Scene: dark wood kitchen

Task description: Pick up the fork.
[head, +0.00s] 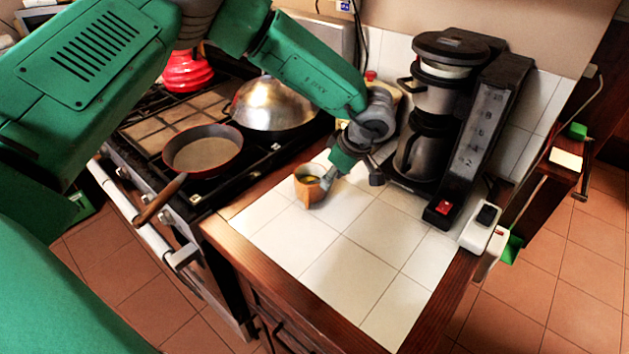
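I cannot make out a fork in the head view. My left arm reaches in from the upper left over the stove to the white tiled counter. My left gripper (329,180) is at its end, pointing down at the right side of a small orange-brown cup (306,189). The gripper tip overlaps the cup's rim in the picture. I cannot tell whether it touches the cup or whether the fingers are apart. Something yellowish shows inside the cup. My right gripper is not in view.
A coffee maker (483,135) stands at the back right of the counter. A white device (482,235) sits at the right edge. On the stove are a frying pan (203,152) and a metal dome lid (272,104). The front tiles (350,275) are clear.

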